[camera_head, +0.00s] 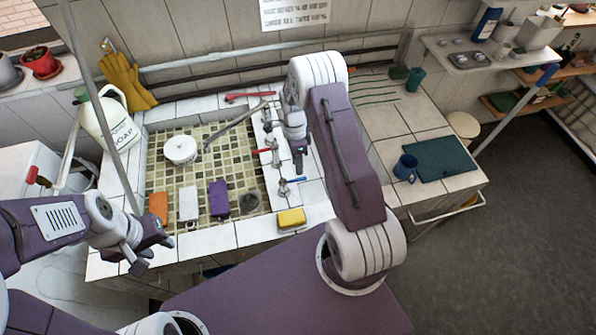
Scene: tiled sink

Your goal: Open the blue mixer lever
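The blue mixer lever (293,180) sits on a small metal valve on the tiled ledge at the right side of the sink. It points to the right. My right gripper (299,163) hangs just above and behind the lever in the picture, seemingly apart from it. Its fingers are dark and seen almost end-on, so their opening is unclear. My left gripper (150,254) is at the front left of the sink, far from the lever. Its fingers are apart with nothing visible between them.
A red lever (262,151) and a spout stand behind the blue lever. A yellow sponge (291,218) lies just in front of it. A blue mug (405,168) and green board (440,159) are on the right counter.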

